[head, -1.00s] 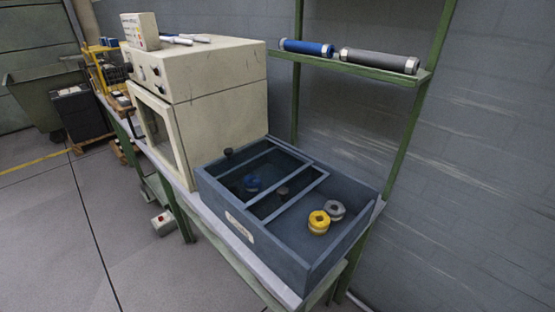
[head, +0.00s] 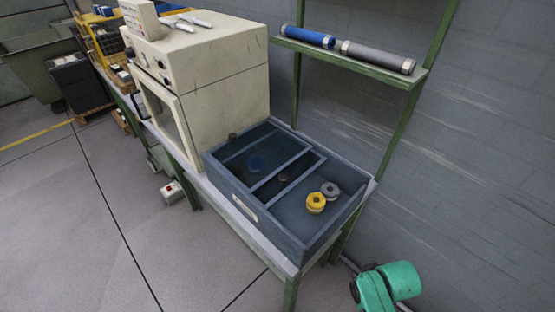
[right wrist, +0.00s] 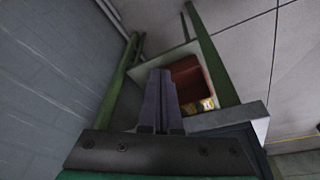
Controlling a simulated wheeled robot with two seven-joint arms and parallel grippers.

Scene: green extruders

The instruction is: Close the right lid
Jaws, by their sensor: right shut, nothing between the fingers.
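A dark blue box (head: 262,215) stands on the bench in the head view, divided into compartments. Its large right compartment is open and holds a yellow spool-like part (head: 315,203) and a grey one (head: 330,189). I cannot make out a separate right lid. My right gripper (right wrist: 160,76) is shut and empty in the right wrist view, with its fingers together. In the head view only a green part of my right arm shows at the bottom right, apart from the box. My left gripper is out of view.
A cream oven-like machine (head: 205,75) stands left of the box. A green shelf (head: 350,62) above holds a blue roll (head: 308,37) and a grey roll (head: 378,57). In the wrist view, a reddish bin (right wrist: 190,76) and a green post (right wrist: 212,60) lie beyond my fingers.

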